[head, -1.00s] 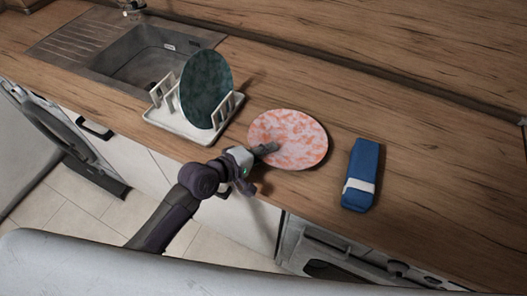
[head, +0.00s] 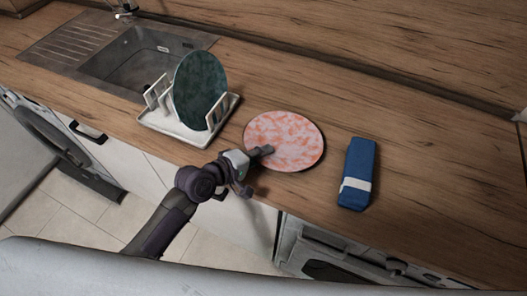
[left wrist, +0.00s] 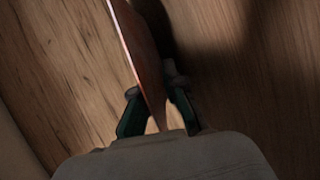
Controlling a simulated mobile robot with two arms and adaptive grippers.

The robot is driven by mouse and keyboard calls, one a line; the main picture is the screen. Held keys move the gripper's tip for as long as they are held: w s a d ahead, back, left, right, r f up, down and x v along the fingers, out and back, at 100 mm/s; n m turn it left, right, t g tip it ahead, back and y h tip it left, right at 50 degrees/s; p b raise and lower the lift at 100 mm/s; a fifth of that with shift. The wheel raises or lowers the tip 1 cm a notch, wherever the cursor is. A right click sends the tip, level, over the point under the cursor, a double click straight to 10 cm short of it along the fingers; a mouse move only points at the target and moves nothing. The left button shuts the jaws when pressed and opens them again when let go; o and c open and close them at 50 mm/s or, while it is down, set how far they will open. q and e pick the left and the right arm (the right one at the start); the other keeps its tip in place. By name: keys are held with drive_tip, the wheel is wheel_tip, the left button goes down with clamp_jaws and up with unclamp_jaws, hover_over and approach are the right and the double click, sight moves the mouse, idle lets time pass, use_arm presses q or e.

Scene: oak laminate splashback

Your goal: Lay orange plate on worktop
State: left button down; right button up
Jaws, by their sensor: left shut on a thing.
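The orange plate (head: 290,138), mottled orange and white, is over the worktop (head: 420,190) near its front edge, right of the dish rack. Its face is turned up toward the head camera. My left gripper (head: 264,151) is shut on its near left rim. In the left wrist view the plate (left wrist: 138,45) shows nearly edge-on between the two fingers (left wrist: 155,95), with wood and a dark shadow behind it. I cannot tell whether the plate touches the worktop. My right gripper is not in view.
A white dish rack (head: 175,128) holding a dark green plate (head: 201,90) stands just left of the orange plate. A blue packet with a white band (head: 358,170) lies to the right. The sink (head: 135,60) is at the back left. The worktop behind is clear.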

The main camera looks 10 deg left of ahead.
use_arm(q)
drive_tip(key=shift+f, duration=0.25)
drive_tip(key=c, duration=1.2)
unclamp_jaws()
drive_tip(key=shift+s+f, duration=0.1)
drive_tip(key=shift+f, duration=0.1)
